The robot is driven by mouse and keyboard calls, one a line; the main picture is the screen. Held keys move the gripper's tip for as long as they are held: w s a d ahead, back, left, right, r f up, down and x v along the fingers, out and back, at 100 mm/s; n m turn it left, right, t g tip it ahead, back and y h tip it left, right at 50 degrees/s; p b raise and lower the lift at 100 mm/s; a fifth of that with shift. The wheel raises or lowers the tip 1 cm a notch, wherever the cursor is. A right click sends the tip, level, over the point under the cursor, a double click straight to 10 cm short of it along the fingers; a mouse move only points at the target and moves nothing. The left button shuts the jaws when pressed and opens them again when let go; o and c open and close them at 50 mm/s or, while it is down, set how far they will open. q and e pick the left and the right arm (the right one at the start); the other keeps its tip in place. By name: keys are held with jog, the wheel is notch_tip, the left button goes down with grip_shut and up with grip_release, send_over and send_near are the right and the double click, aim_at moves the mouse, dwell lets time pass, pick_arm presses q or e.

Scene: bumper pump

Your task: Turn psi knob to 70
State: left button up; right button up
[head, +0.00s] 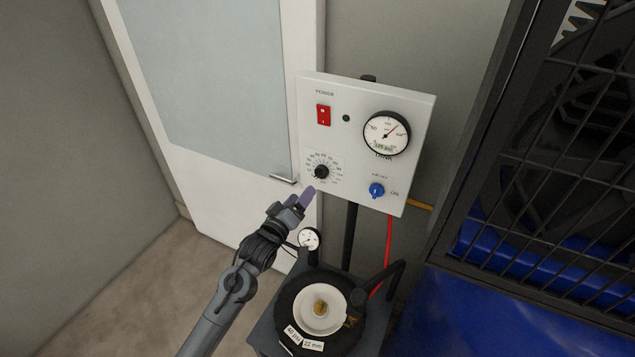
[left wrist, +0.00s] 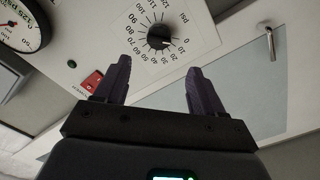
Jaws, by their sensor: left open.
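The psi knob (head: 321,172) is a small black knob with a numbered dial around it, at the lower left of the white control panel (head: 350,160). My left gripper (head: 300,197) is just below and left of the knob, apart from it in the head view. In the left wrist view the knob (left wrist: 159,37) appears beyond and between the two purple-grey fingertips (left wrist: 153,78), which are spread open and empty. The printed scale shows, but the knob's exact setting is too small to read. My right gripper is not in view.
The panel also has a red power switch (head: 323,115), a round gauge (head: 387,134) and a blue knob (head: 377,190). Below stands a pump base with a white bowl (head: 319,308) and a small gauge (head: 309,238). A dark caged machine (head: 560,150) stands at the right.

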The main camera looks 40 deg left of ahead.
aim_at(318, 175)
pick_arm(q)
jog(key=p+x, duration=0.1)
jog(key=x, duration=0.7)
jog(key=shift+w+r, duration=0.15)
jog(key=shift+w, duration=0.1)
jog(key=shift+p+x, duration=0.35)
jog(key=shift+x, duration=0.6)
jog(key=shift+d, duration=0.1)
jog(key=c, duration=1.1)
jog(key=shift+o, duration=0.2)
